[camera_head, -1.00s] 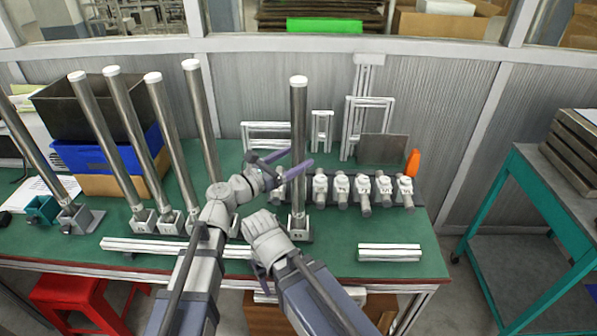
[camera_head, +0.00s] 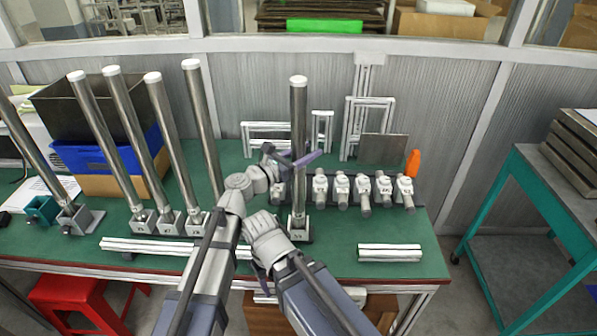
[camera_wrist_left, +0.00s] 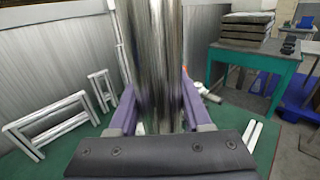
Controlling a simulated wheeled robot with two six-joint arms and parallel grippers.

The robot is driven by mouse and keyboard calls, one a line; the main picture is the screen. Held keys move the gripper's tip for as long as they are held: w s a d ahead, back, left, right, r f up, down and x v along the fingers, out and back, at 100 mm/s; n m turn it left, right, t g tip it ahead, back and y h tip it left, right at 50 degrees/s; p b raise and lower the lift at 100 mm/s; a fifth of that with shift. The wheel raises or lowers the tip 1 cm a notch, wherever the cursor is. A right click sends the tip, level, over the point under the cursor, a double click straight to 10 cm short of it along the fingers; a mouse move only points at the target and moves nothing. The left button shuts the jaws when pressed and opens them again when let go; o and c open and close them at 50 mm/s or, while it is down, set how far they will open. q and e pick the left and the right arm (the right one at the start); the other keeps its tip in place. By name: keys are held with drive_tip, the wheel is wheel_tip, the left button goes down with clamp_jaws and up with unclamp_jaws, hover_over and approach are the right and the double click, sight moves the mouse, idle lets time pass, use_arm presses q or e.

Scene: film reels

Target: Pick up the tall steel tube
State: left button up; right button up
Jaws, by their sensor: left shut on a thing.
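The tall steel tube (camera_head: 299,112) has a white cap and stands upright in a small metal base block (camera_head: 299,228) on the green table. My left gripper (camera_head: 299,160) is shut on the tube around its middle, with one purple finger on each side. In the left wrist view the tube (camera_wrist_left: 158,60) fills the space between the fingers (camera_wrist_left: 160,110). My right arm is folded in front of the table's near edge, and its fingertips cannot be made out clearly.
Several similar capped tubes (camera_head: 133,125) lean in base blocks on the left. A row of small clamps (camera_head: 342,186) and an orange bottle (camera_head: 413,163) are to the right. Aluminium frames (camera_head: 368,115) stand behind. White profiles (camera_head: 389,252) lie near the front edge.

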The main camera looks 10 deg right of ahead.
use_arm(q)
clamp_jaws()
idle(0.8)
